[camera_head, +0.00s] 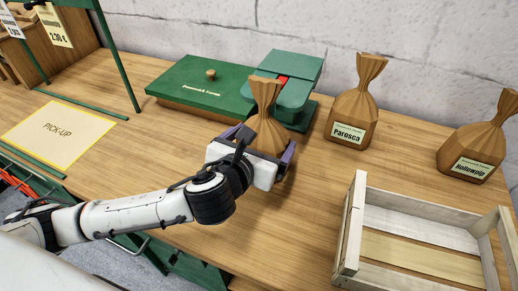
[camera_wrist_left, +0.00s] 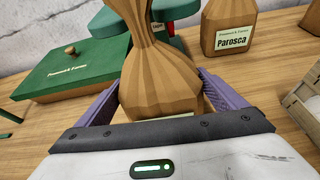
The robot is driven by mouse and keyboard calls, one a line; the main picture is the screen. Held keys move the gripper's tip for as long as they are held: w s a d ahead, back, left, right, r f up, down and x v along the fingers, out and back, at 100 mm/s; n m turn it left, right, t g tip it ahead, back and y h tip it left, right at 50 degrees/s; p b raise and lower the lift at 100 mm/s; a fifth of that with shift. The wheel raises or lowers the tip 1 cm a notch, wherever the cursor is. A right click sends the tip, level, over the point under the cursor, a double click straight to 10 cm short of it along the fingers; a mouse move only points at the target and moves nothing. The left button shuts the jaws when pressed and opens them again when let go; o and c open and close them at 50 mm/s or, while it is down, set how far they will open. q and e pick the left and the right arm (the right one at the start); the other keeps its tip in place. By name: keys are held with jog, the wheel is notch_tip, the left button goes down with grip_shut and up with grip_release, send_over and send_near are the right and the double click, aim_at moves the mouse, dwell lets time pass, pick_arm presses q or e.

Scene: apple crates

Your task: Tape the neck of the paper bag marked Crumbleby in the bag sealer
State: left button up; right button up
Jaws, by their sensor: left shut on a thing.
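My left gripper (camera_head: 257,160) is shut around the lower body of a brown paper bag (camera_head: 266,124). In the left wrist view the same bag (camera_wrist_left: 160,75) stands upright between the purple fingers of my left gripper (camera_wrist_left: 160,105). Only a pale edge of its label shows, so I cannot read its name. Its pinched neck rises in front of the green bag sealer (camera_head: 296,64), which has a red part. I cannot tell whether the neck touches the sealer. Two other bags are marked Parosca (camera_head: 352,105) and Hollowpip (camera_head: 478,140). My right gripper is not in view.
A green-lidded wooden box (camera_head: 190,82) stands left of the sealer. An empty slatted crate (camera_head: 352,225) is at the front right. A yellow PICK-UP mat (camera_head: 60,132) lies at the left, near a green frame (camera_head: 118,60). The wall closes off the back.

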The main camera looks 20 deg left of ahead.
pick_arm(q)
jog(key=shift+w+b, duration=0.9)
jog(key=shift+w, duration=0.8)
jog(key=shift+w+r+p, duration=0.25)
jog(key=shift+w+p, duration=0.05)
jog(key=shift+w, duration=0.05)
jog(key=shift+w+d+f+p, duration=0.15)
jog(key=shift+w+p, duration=0.55)
jog(key=shift+w, duration=0.95)
